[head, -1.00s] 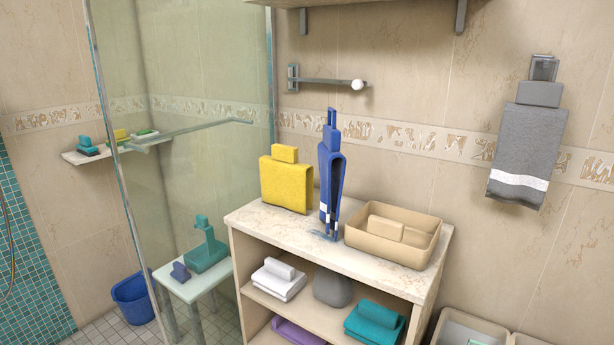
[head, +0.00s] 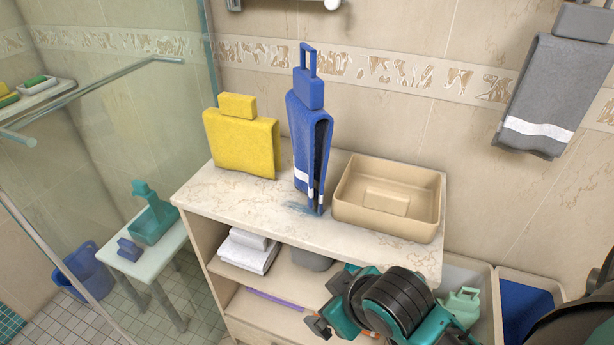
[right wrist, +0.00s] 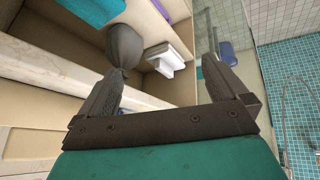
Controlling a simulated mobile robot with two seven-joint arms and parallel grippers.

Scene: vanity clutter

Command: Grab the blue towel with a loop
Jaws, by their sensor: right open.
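The blue towel (head: 305,140) stands upright on the marble top of the shelf unit (head: 270,212). It has a blue block and an open loop (head: 308,62) at its top and a white stripe near its lower end. My right gripper (head: 318,325) is in front of the unit, below the top and apart from the towel. In the right wrist view its two fingers are spread, and the gripper (right wrist: 165,80) is open with nothing held between them. My left gripper is not in view.
A yellow towel (head: 240,143) stands left of the blue one, and a beige bin (head: 350,222) sits to its right. A grey towel (head: 550,95) hangs on the wall. White towels (head: 247,254) lie on the shelf. A glass panel (head: 120,120) stands at left.

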